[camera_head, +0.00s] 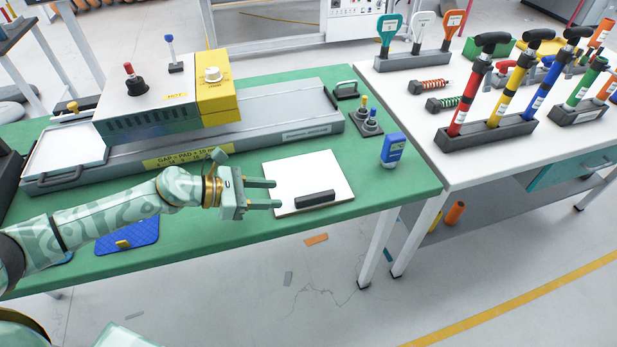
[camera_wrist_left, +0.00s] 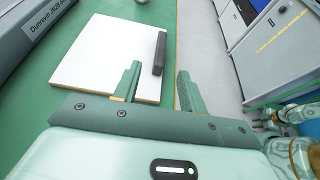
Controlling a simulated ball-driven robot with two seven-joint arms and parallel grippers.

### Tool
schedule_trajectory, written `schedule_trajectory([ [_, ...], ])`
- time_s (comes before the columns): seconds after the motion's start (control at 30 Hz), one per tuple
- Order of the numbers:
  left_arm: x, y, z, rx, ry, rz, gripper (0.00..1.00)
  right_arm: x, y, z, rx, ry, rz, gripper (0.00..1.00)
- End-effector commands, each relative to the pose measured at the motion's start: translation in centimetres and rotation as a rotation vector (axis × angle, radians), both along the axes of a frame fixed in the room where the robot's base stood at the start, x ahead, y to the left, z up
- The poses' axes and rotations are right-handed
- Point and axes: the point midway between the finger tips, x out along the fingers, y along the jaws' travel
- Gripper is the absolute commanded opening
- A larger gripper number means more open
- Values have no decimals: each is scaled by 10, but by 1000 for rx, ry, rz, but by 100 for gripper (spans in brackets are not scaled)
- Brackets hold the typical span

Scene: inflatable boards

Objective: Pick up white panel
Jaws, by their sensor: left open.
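The white panel (camera_head: 300,172) lies flat on the green table near its front edge, with a dark grey bar handle (camera_head: 315,198) along its near side. The panel also shows in the left wrist view (camera_wrist_left: 100,55), with the handle (camera_wrist_left: 159,53) standing on it. My left gripper (camera_head: 279,194) is open and empty at the left side of the panel, its fingers pointing right toward the handle. In the left wrist view the gripper (camera_wrist_left: 158,88) has its fingers apart, with the handle just beyond the gap. My right gripper is not seen in the head view.
A grey machine with a yellow block (camera_head: 215,100) stands behind the panel on the green table (camera_head: 240,245). A blue bottle-like device (camera_head: 391,150) stands right of the panel. A blue mat (camera_head: 128,237) lies under my left arm. A white table (camera_head: 470,170) with coloured tools adjoins at the right.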

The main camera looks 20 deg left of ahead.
Motion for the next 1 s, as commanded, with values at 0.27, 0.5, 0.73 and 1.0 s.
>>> schedule_trajectory([
  [0.27, 31, -45, -22, -2, -1, 0, 42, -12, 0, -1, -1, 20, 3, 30],
  [0.5, 42, -63, -30, -1, -2, 0, 42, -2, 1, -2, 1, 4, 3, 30],
  [0.73, 59, -90, -44, 0, 0, -1, 42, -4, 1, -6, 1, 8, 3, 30],
  [1.0, 61, -93, -45, 1, -1, 0, 42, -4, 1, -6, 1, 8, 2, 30],
])
